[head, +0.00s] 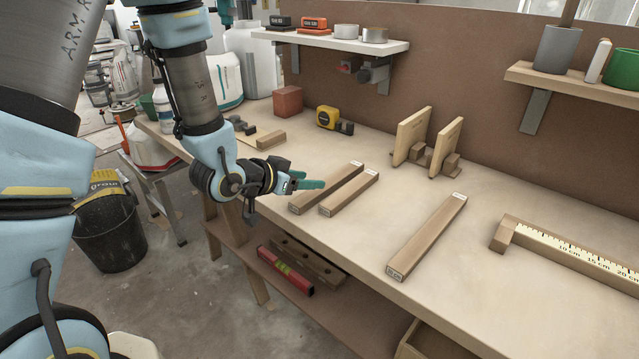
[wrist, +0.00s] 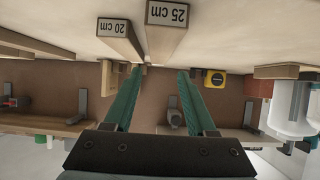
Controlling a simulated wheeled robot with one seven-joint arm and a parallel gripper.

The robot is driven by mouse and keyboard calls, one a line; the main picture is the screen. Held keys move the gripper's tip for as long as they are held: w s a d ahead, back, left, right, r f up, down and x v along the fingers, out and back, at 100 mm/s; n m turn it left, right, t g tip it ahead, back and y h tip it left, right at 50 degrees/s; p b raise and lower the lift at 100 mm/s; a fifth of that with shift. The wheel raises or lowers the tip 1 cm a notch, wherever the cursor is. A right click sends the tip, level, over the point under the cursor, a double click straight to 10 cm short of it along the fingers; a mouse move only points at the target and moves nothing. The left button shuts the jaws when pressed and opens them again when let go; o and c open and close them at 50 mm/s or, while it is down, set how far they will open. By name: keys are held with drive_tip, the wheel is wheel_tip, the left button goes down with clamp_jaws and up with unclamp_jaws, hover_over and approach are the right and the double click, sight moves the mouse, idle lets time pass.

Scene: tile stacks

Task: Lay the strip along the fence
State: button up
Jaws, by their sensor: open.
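Three wooden strips lie flat on the workbench in the head view. The longer one of the left pair (head: 328,188) and the shorter one beside it (head: 350,193) lie side by side. A third, longest strip (head: 430,237) lies apart to their right; its end label is small. The wrist view shows end labels on the 25 cm strip (wrist: 162,42) and the 20 cm strip (wrist: 118,38). The fence (head: 575,249), with a ruler scale and an end block, is at the right. My gripper (head: 311,182) is open and empty near the left pair; its green fingers (wrist: 159,70) are spread.
Two upright wooden pieces with blocks (head: 412,136) stand behind the strips. A yellow tape measure (head: 327,117), a reddish block (head: 288,101) and a small wooden block (head: 270,139) lie further left. Wall shelves (head: 345,44) overhang the back. The bench between the longest strip and the fence is clear.

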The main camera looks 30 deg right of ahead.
drive_tip(key=shift+v, duration=2.25)
